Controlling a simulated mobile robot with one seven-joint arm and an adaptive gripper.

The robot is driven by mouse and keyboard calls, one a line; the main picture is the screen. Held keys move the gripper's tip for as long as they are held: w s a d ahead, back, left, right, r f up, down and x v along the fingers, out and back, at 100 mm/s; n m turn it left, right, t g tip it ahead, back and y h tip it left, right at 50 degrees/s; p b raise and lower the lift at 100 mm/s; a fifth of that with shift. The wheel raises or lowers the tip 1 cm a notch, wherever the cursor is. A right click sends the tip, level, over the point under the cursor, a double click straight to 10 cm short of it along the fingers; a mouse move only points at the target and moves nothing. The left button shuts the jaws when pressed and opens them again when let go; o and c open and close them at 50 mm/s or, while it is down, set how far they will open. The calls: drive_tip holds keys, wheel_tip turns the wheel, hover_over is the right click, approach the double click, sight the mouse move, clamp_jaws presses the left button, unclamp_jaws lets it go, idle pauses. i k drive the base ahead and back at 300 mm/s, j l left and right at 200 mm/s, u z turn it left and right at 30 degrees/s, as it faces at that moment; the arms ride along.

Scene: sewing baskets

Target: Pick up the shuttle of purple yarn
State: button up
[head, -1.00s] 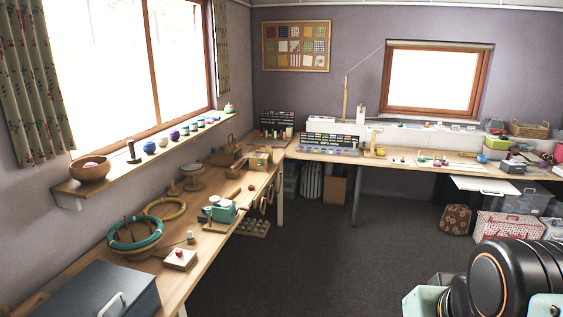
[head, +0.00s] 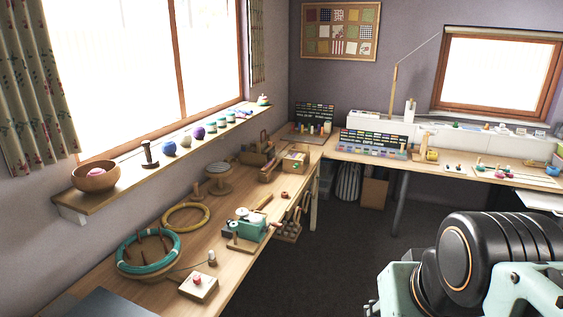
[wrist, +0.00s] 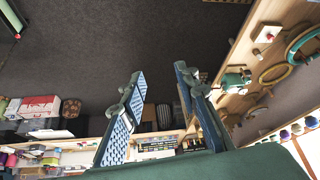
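I cannot make out a shuttle of purple yarn for certain. A small blue-violet item (head: 243,113) lies near the far end of the window shelf, too small to identify. A round purple ball (head: 198,132) sits nearer on that shelf, among other balls and teal-topped jars. My gripper (wrist: 160,74) shows in the wrist view with its two fingers spread apart and nothing between them. It is open in mid-air above the floor, well away from the shelf and tables. My arm shows at the lower right of the head view, but the gripper is outside that view.
The window shelf (head: 125,187) runs above the long left workbench (head: 228,268). The bench holds a basket with a teal rim (head: 160,268), a yellow hoop (head: 167,220) and a teal device (head: 247,228). A back table (head: 375,158) carries thread racks. Dark carpet (head: 345,240) is clear.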

sight(271, 163)
drive_tip(key=i+l+u, duration=0.1)
drive_tip(key=i+u, duration=0.35)
drive_tip(key=i, duration=0.7)
drive_tip(key=i+u, duration=0.1)
drive_tip(key=u, duration=0.35)
drive_tip(key=i+l+u, duration=0.1)
drive_tip(key=u, duration=0.35)
drive_tip(key=i+l+u, duration=0.15)
drive_tip(key=l+u, duration=0.15)
drive_tip(key=i+l+u, duration=0.15)
drive_tip(key=l+u, duration=0.15)
drive_tip(key=i+l+u, duration=0.15)
drive_tip(key=l, duration=0.25)
drive_tip(key=l+u, duration=0.1)
drive_tip(key=l, duration=0.25)
drive_tip(key=i+l, duration=0.1)
drive_tip(key=l, duration=0.4)
drive_tip(key=i+l+u, duration=0.1)
drive_tip(key=l, duration=0.4)
drive_tip(key=l+u, duration=0.1)
drive_tip(key=l, duration=0.4)
drive_tip(key=l+u, duration=0.2)
drive_tip(key=k, duration=0.05)
